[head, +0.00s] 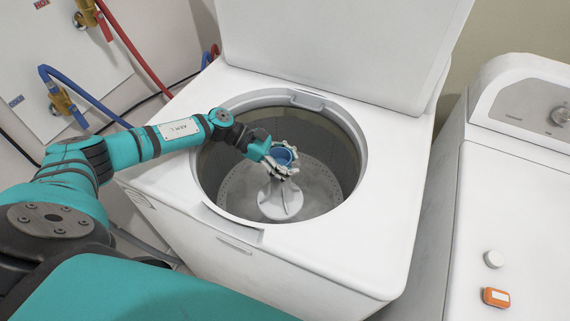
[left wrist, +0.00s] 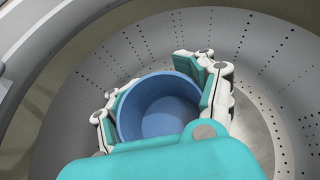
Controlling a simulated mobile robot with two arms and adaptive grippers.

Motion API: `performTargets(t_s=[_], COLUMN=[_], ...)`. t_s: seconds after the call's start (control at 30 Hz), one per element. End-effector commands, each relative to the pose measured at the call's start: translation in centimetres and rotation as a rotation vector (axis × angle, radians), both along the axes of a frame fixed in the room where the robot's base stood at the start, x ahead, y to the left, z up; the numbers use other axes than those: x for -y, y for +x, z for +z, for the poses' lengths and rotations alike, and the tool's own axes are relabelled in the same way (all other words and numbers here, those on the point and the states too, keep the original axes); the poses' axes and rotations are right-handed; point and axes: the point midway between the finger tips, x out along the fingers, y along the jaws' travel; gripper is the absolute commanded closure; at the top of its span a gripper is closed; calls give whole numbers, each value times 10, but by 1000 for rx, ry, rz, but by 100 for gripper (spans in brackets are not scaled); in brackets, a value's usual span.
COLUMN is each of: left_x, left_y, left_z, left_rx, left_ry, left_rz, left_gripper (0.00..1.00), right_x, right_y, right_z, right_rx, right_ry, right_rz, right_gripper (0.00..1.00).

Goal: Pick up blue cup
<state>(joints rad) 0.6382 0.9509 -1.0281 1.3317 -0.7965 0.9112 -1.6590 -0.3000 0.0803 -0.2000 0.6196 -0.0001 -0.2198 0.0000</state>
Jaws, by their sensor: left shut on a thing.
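The blue cup (head: 283,155) is at the mouth of the open washing machine's drum, above the white agitator. My left gripper (head: 283,160) is shut on it, with fingers on both sides of the cup. The left wrist view shows the blue cup (left wrist: 160,110) from above, its open top facing the camera and its inside empty. The gripper's fingers (left wrist: 160,92) press against its left and right sides. The cup's lower part is hidden by the gripper. My right gripper is not in view.
The washer (head: 330,265) has its lid (head: 345,45) raised and a round drum opening with a rim around my left arm. A second white machine (head: 510,220) stands to the right, with an orange box (head: 495,297) and a white round cap (head: 493,259) on it. Hoses hang at the left wall.

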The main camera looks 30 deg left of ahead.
Motion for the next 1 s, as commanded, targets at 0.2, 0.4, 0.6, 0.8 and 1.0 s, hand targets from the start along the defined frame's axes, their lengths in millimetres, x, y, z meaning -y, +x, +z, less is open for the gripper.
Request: performTargets(t_s=[0.2, 0.4, 0.6, 0.8, 1.0], left_x=[0, -1, 0, 0, 0], left_y=[1, 1, 1, 1, 1], left_z=[12, 47, 97, 141, 169], left_rx=[3, 7, 9, 6, 4], left_ry=[1, 1, 1, 1, 1], left_rz=[-1, -2, -3, -1, -1], left_gripper=[79, 79, 79, 79, 79], right_x=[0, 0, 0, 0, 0], right_y=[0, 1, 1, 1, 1], right_z=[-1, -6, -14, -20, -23], right_rx=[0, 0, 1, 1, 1], right_ry=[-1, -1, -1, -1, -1], right_rz=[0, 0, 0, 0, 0], right_gripper=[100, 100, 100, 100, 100])
